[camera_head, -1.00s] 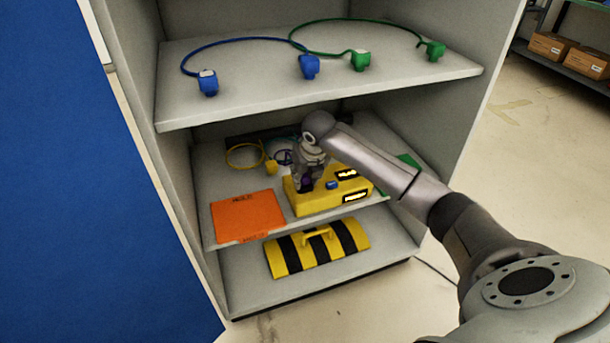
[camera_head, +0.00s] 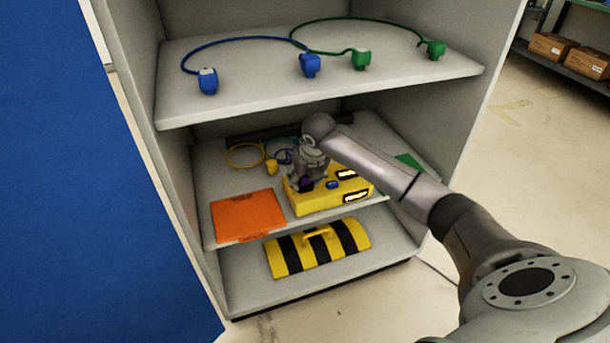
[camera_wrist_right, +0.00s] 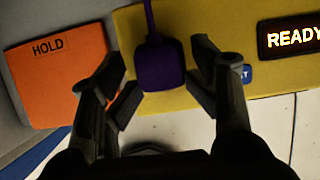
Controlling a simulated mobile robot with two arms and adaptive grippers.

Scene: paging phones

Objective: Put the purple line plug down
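The purple line plug (camera_head: 306,185) sits at the yellow box (camera_head: 309,207) on the middle shelf, towards its left part. In the right wrist view the purple plug (camera_wrist_right: 161,66) lies between the fingers of my right gripper (camera_wrist_right: 163,88), with a gap on each side. The fingers are spread open. In the head view my right gripper (camera_head: 307,176) is over the box and partly hides the plug. A purple cord (camera_wrist_right: 150,18) runs from the plug. My left gripper is not in view.
An orange HOLD pad (camera_head: 248,215) lies left of the yellow box. A yellow plug (camera_head: 271,167) with its cord is behind. Blue (camera_head: 208,82) and green (camera_head: 435,49) plugs are on the top shelf, which overhangs. A striped yellow-black case (camera_head: 318,250) is below.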

